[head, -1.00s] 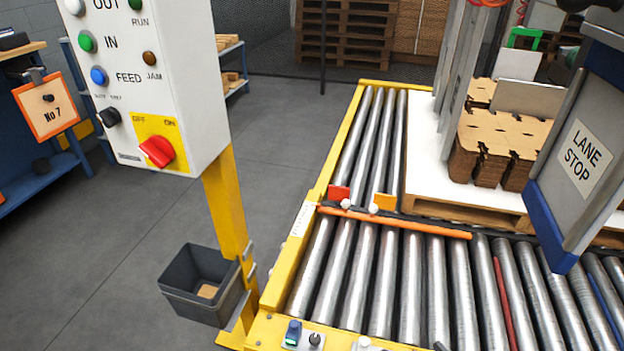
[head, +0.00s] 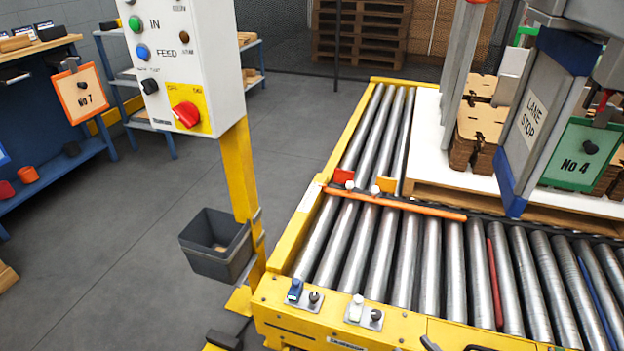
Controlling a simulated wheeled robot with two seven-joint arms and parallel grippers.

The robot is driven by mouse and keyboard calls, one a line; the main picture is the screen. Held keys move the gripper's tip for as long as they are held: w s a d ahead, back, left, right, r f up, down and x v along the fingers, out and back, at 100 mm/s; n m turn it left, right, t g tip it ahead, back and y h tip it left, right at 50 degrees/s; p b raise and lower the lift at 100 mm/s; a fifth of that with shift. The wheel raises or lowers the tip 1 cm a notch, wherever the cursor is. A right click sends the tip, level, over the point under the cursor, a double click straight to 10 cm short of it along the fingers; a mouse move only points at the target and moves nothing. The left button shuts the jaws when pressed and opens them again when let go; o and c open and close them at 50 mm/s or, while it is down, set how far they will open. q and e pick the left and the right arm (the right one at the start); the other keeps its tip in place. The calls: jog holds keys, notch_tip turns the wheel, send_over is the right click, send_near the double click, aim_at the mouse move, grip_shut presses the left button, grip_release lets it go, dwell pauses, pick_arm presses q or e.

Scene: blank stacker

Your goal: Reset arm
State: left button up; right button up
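No part labelled as a reset arm shows. A long orange bar (head: 395,204) lies across the rollers, with two white-tipped knobs and a red block (head: 343,176) at its left end. A white control box (head: 190,60) on a yellow post carries a green IN button (head: 136,24), a blue FEED button (head: 142,52), a black knob (head: 149,86) and a red rotary switch (head: 186,114) on a yellow plate. Two small switch plates, with a blue switch (head: 295,290) and a white one (head: 356,307), sit on the conveyor's front frame. Neither of my grippers is in view.
The roller conveyor (head: 375,260) fills the centre and right. A LANE STOP sign (head: 530,121) and a green No 4 sign (head: 583,152) hang at the right, near stacked cardboard blanks (head: 477,132). A dark bin (head: 216,244) hangs on the post.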

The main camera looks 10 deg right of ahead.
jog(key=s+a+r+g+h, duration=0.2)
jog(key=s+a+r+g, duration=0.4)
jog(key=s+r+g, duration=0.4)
pick_arm(q)
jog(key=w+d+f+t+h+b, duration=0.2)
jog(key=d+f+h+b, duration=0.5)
jog(key=b, duration=1.6)
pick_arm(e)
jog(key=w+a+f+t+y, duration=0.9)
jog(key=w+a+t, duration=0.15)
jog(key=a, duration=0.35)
pick_arm(q)
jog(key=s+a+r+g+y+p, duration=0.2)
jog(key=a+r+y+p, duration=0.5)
jog(key=p, duration=2.3)
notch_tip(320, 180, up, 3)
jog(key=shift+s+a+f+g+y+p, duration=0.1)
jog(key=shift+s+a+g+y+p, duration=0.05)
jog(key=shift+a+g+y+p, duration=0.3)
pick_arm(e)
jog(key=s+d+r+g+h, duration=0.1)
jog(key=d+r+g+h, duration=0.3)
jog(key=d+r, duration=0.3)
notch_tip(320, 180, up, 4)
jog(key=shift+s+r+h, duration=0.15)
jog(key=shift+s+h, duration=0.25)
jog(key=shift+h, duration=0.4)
